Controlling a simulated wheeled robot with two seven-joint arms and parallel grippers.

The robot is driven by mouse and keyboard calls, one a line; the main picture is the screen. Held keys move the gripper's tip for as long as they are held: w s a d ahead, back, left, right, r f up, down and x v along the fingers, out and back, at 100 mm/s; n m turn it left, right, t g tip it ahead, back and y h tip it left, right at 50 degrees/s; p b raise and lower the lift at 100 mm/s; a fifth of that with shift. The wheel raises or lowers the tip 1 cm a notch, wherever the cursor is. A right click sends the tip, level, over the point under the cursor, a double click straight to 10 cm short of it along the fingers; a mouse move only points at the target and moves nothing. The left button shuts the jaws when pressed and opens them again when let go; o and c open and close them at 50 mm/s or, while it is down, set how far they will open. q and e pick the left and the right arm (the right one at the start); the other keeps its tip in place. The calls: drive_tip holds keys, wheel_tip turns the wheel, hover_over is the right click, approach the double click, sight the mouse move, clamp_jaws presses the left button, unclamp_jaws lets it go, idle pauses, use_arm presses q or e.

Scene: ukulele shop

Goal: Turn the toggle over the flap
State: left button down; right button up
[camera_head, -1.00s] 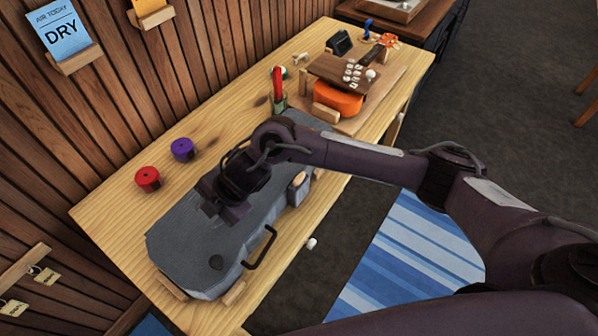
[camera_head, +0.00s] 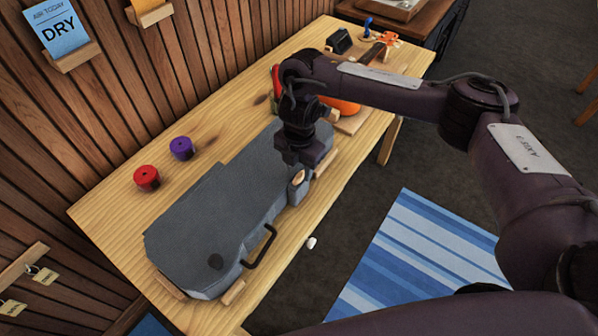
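A grey ukulele case (camera_head: 205,225) lies along the wooden bench, with a dark handle (camera_head: 262,248) on its front side. A small grey block that looks like the flap (camera_head: 297,192) sticks out of the case's front side. A small wooden piece that looks like the toggle (camera_head: 298,177) sits at its top. My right gripper (camera_head: 302,163) points down over the case's far end, just above and behind the toggle. Its fingers are dark and small, so I cannot tell whether they are open or touch anything. My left gripper is not in view.
A red spool (camera_head: 147,178) and a purple spool (camera_head: 182,149) stand by the wall side of the bench (camera_head: 130,215). An orange ukulele body (camera_head: 345,106) is partly hidden behind my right arm. A small white knob (camera_head: 311,243) shows at the bench's front.

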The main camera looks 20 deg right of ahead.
drive_tip(key=shift+f, duration=0.95)
drive_tip(key=shift+c, duration=0.5)
clamp_jaws()
